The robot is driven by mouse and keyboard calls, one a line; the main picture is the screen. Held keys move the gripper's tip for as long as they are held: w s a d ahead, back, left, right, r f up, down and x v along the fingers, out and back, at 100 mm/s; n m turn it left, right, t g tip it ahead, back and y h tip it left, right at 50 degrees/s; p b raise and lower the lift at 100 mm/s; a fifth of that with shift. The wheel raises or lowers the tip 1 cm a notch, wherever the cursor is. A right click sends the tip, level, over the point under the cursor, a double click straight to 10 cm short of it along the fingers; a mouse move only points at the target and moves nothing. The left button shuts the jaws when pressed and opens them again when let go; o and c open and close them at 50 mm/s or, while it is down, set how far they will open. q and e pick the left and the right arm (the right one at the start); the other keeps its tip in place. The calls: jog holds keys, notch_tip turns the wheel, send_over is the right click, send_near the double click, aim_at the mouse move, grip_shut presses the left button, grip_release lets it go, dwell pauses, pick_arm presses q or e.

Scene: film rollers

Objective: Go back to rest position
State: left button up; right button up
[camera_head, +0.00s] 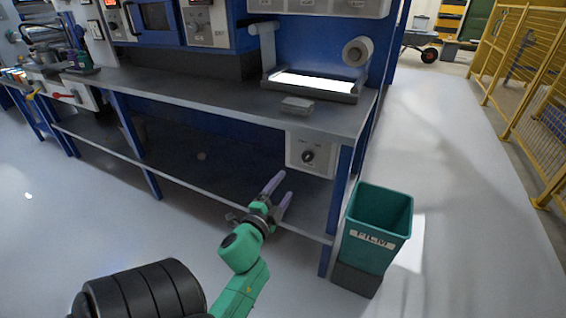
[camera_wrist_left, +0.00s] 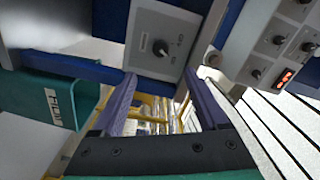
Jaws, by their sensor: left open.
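My left gripper (camera_head: 279,184) is open in the head view, with its two purple fingers apart and nothing between them. It is in front of the workbench (camera_head: 215,98), below the level of the bench top, left of the teal bin. In the left wrist view the open fingers (camera_wrist_left: 160,78) point toward a grey box with a dark knob (camera_wrist_left: 162,45). My right gripper is not in view. A white film roll (camera_head: 357,51) is at the machine on the bench's right end.
The teal bin labelled FILM (camera_head: 378,215) stands on a dark base beside the bench's right leg; it also shows in the left wrist view (camera_wrist_left: 60,95). A lower shelf (camera_head: 200,165) runs under the bench. Yellow fencing (camera_head: 520,75) stands far right. The floor between is clear.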

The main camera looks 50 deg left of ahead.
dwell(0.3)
pick_arm(q)
jog(key=s+d+f+n+g+h+p, duration=0.1)
jog(key=s+d+f+g+p, duration=0.2)
jog(key=f, duration=0.4)
jog(key=s+d+f+n+g+h+p, duration=0.1)
jog(key=d+f+n+g+h+p, duration=0.15)
jog(key=f+p, duration=0.45)
jog(key=s+d+f+n+g+h+p, duration=0.1)
jog(key=s+d+f+g+p, duration=0.2)
jog(key=f, duration=0.5)
jog(key=s+d+f+n+g+p, duration=0.1)
jog(key=s+f+g+p, duration=0.1)
jog(key=s, duration=0.6)
jog(key=s+d+f+n+g+h+p, duration=0.1)
jog(key=s+d+f+g+p, duration=0.1)
jog(key=s, duration=0.6)
jog(key=s+d+f+n+g+p, duration=0.1)
jog(key=s+d+f+g+p, duration=0.1)
jog(key=s+f, duration=0.4)
jog(key=s+g+p, duration=0.1)
jog(key=s, duration=0.2)
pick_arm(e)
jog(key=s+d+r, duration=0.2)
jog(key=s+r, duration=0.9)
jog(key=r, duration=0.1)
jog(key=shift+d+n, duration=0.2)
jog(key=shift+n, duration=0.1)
